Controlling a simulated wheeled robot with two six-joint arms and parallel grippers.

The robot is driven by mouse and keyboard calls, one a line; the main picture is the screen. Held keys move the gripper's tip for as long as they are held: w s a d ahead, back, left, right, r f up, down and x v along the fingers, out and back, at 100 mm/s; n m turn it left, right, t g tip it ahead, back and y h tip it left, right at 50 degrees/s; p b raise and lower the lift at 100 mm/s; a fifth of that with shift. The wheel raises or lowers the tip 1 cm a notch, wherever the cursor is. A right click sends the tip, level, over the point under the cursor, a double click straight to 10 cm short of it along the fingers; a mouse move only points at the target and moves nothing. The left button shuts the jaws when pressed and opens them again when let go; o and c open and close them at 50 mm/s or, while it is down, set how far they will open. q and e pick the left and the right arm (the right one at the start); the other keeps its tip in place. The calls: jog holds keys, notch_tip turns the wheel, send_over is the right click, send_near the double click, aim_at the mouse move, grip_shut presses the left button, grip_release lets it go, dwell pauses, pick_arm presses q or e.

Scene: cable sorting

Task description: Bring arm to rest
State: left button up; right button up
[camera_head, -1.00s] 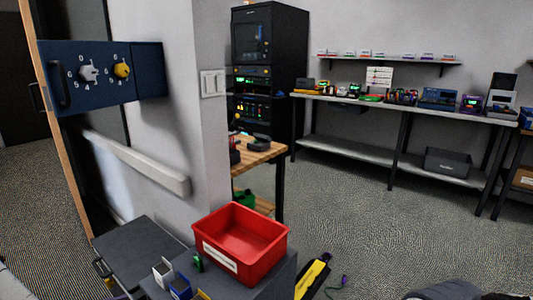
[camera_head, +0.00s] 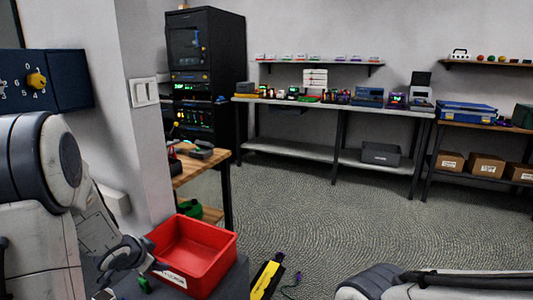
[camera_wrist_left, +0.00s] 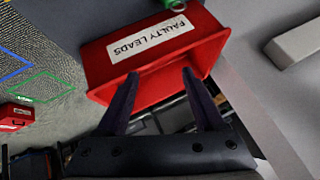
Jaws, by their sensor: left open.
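My left gripper (camera_head: 152,268) hangs at the near left side of the red bin (camera_head: 218,240) in the head view. In the left wrist view, the left gripper (camera_wrist_left: 159,76) is open with nothing between its two dark fingers. The red bin (camera_wrist_left: 160,82) labelled "FAULTY LEADS" appears just beyond the fingertips there; I cannot tell whether they touch it. In the head view the bin looks empty, though part of its floor is hidden. A link of my right arm (camera_head: 440,287) shows at the bottom right; its gripper is out of view.
The bin stands on a dark surface (camera_head: 230,284) beside a wall corner. A wooden bench (camera_head: 200,168), a rack (camera_head: 205,70) and a long bench (camera_head: 335,105) stand behind. Open floor lies between.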

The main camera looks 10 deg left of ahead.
pick_arm(q)
jog(key=s+d+r+g, duration=0.1)
jog(key=s+d+r, duration=0.15)
jog(key=d, duration=0.75)
jog(key=s+d+r+g, duration=0.1)
jog(key=s+d+g, duration=0.15)
jog(key=d, duration=0.75)
jog(key=s+d+r+m+g+h, duration=0.1)
jog(key=s+d+g, duration=0.1)
jog(key=s+d, duration=0.7)
jog(key=s+d+m+g+h, duration=0.1)
jog(key=s+d+g, duration=0.3)
jog(key=s, duration=0.9)
notch_tip(320, 180, up, 23)
jog(key=t+p, duration=0.1)
jog(key=p, duration=2.2)
jog(key=shift+w+d, duration=0.2)
jog(key=shift+d, duration=0.05)
